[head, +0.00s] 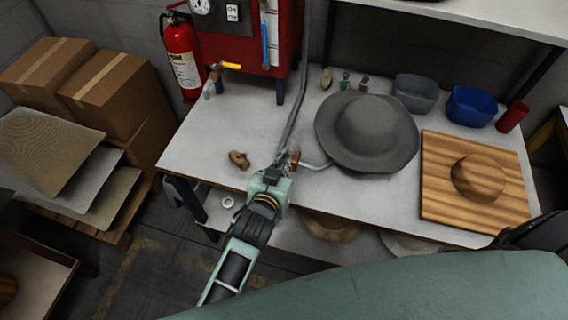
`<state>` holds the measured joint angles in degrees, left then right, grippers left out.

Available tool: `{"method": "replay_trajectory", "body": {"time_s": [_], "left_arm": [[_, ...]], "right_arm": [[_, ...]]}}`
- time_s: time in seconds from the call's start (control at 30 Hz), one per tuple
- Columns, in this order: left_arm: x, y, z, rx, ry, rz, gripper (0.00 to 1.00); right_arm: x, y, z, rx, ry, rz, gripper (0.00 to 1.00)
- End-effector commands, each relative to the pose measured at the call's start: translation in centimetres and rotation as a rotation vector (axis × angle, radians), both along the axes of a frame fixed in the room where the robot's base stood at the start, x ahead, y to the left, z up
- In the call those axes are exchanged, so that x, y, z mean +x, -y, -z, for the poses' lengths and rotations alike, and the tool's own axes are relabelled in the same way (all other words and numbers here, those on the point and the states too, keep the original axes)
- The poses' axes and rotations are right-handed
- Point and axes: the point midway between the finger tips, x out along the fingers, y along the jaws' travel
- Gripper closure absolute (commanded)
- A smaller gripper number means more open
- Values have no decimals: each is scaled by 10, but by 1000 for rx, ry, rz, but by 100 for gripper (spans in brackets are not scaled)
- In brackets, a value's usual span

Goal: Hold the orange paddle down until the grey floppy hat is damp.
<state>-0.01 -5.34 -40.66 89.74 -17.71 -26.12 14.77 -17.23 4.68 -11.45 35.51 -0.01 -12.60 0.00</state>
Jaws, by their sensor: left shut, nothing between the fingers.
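The grey floppy hat (366,130) lies brim down on the white table, left of the wooden hat block. Its surface looks evenly grey, and I cannot tell whether it is damp. My left gripper (285,162) is shut and empty at the table's front edge, left of the hat. It is over or against a small brass-coloured fitting (294,157) with a grey hose and a curved pale spout that points to the hat's brim. I cannot make out the orange paddle clearly there; the gripper may hide it. My right gripper is not in view.
A red machine (247,45) with an orange-yellow valve lever (230,66) stands at the back left. A wooden hat block (478,178) sits on a board at right. A grey tub (415,92), blue tub (470,106) and red cup (512,117) line the back. A brown piece (239,159) lies left.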

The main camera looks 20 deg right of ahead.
Motion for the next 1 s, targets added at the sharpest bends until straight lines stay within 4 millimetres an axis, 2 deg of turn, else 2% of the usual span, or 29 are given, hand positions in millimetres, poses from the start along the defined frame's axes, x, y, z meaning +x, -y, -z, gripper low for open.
{"method": "replay_trajectory", "body": {"time_s": [0.03, 0.27, 0.33, 0.4, 1.0], "left_arm": [[-2, -1, 7, -6, 7, 0, 100], [-10, -6, 26, -61, 87, -2, 100], [-13, -9, 31, -60, 86, -3, 100], [-12, -9, 25, -61, 90, -1, 100], [-12, -8, 26, -59, 88, -1, 100]], "right_arm": [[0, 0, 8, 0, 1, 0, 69], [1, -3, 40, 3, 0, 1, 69], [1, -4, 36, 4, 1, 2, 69], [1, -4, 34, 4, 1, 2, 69], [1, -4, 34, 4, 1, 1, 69]]}}
